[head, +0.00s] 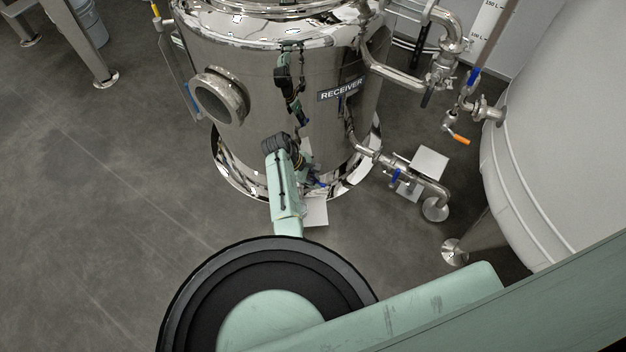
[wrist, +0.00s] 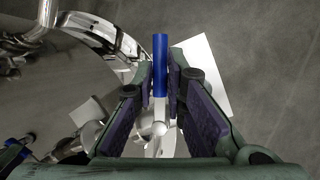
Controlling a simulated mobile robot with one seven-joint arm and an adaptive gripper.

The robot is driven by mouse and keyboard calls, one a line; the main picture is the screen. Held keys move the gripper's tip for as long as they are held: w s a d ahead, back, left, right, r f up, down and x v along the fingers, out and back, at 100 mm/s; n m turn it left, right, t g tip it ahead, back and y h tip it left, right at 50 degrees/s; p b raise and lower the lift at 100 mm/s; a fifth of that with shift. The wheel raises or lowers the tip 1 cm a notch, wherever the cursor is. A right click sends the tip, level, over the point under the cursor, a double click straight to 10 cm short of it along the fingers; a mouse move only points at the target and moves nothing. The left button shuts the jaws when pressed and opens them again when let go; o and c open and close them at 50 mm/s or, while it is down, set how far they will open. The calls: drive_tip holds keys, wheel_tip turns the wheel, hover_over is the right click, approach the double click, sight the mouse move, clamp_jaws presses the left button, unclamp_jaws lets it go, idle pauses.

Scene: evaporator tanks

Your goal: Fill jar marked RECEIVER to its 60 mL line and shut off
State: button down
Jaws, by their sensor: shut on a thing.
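The vessel marked RECEIVER (head: 342,88) is a large shiny steel tank, not a jar, in the upper middle of the head view. In the wrist view my gripper (wrist: 161,75) is shut on a blue valve handle (wrist: 160,60), with one finger on each side. The handle points up the picture, and a steel valve body (wrist: 160,130) shows below it. In the head view my gripper is small and mostly hidden by my arm at the foot of the tank. A white sight scale (head: 487,28) with litre marks stands at upper right; the level is not readable.
Steel pipework with another blue-handled valve (head: 396,176) runs right of the tank's foot. An orange-handled valve (head: 460,139) hangs by a large pale tank (head: 560,130) at right. A pale plate (wrist: 208,75) lies near the handle. Grey floor (head: 100,220) is open at left.

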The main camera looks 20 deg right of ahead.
drive_tip(key=c, duration=1.6)
unclamp_jaws()
drive_tip(key=shift+c, duration=0.2)
drive_tip(key=v, duration=1.2)
drive_tip(key=shift+w, duration=0.1)
